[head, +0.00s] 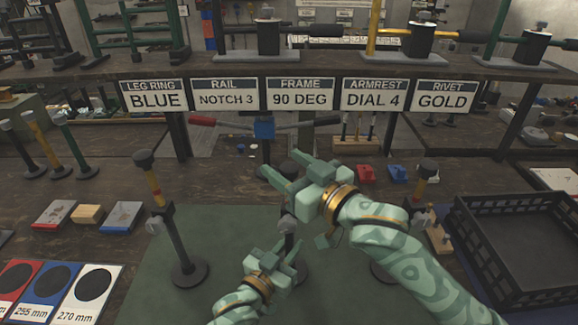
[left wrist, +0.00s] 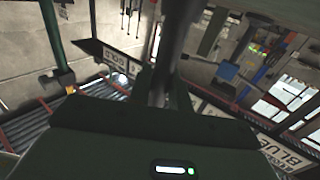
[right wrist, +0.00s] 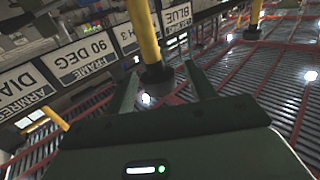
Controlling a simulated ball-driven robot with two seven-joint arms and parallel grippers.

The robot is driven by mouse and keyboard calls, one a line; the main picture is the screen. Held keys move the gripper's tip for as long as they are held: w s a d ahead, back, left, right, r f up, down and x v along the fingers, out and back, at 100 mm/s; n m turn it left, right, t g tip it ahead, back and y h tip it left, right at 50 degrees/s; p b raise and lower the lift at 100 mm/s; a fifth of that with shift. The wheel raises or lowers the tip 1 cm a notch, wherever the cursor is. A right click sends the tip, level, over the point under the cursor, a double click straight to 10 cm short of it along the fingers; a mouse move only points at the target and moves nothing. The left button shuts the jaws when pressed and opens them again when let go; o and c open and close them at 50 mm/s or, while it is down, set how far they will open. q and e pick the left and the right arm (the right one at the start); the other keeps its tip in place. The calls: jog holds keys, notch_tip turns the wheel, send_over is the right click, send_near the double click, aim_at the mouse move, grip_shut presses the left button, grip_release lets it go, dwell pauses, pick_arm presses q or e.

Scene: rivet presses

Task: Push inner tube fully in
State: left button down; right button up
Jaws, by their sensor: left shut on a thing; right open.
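The middle stand's dark outer tube (left wrist: 170,55) is between my left gripper's fingers; my left gripper (head: 280,250) is shut on it above the green mat. A grey knob (head: 288,224) sits just above that gripper. My right gripper (head: 277,168) is open, higher up and over the same stand. In the right wrist view a yellow inner tube (right wrist: 143,32) with a black end (right wrist: 153,75) shows between its spread fingers; I cannot tell whether they touch. My right gripper hides most of the middle stand's top in the head view, so how far in its tube sits is unclear.
A left stand (head: 180,240) and a right stand (head: 425,180), both with yellow inner tubes and black tops, flank the middle one. A black crate (head: 520,245) is at the right. Size cards (head: 85,290) lie at the lower left. A red-handled tool (head: 264,130) stands behind.

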grip_shut()
jog(key=shift+f, duration=1.7)
grip_release()
jog(key=shift+r, duration=0.1)
jog(key=v, duration=1.2)
